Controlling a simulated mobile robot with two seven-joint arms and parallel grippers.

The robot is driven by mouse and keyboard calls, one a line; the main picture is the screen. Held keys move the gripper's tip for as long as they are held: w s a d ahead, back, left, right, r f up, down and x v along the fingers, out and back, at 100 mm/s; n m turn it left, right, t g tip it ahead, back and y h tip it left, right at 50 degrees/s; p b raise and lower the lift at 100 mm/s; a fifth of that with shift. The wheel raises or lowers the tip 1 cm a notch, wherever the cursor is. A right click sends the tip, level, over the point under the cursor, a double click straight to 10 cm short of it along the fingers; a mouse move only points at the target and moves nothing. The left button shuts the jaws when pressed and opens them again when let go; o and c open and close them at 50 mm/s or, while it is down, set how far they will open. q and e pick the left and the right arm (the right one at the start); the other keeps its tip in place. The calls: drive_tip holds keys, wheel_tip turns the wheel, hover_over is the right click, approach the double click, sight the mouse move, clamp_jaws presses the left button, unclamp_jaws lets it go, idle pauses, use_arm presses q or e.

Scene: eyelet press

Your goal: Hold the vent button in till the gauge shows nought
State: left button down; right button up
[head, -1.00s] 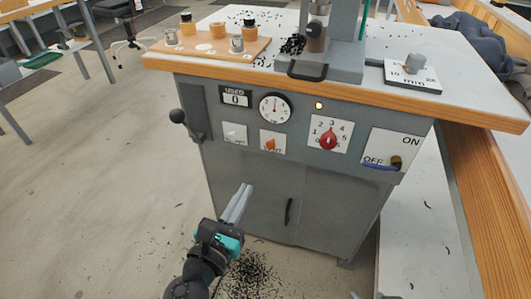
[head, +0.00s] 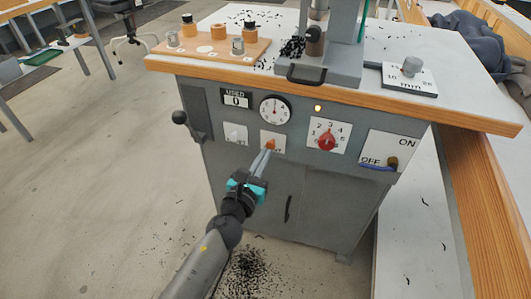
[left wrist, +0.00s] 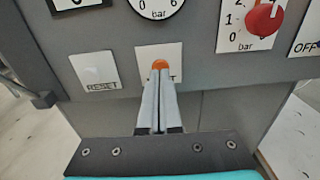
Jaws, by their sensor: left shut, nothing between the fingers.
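The orange vent button (head: 270,145) sits on a white plate on the grey cabinet front; its label is partly covered by my fingers. My left gripper (head: 267,152) is shut and empty, its fingertips at the lower edge of the button. In the left wrist view the button (left wrist: 160,64) shows just above the fingertips (left wrist: 159,76); I cannot tell whether they touch it or press it in. The round gauge (head: 275,109) is above the button. Its needle appears to point roughly upward, but the reading is too small to make out. My right gripper is not in view.
A RESET plate (left wrist: 94,73) is left of the button. A red bar knob (head: 327,143) and an ON/OFF switch (head: 393,162) are to the right. A lever with a black ball (head: 180,117) sticks out at the left. Black bits (head: 250,270) litter the floor.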

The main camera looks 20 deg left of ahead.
sight(269, 145)
use_arm(q)
drive_tip(key=shift+w, duration=0.65)
drive_tip(key=shift+w+d, duration=0.1)
drive_tip(key=shift+w, duration=0.8)
drive_tip(key=shift+w+r, duration=0.15)
drive_tip(key=shift+r, duration=0.05)
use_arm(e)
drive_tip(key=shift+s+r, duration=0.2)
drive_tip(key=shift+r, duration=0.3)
use_arm(q)
drive_tip(key=shift+w, duration=0.1)
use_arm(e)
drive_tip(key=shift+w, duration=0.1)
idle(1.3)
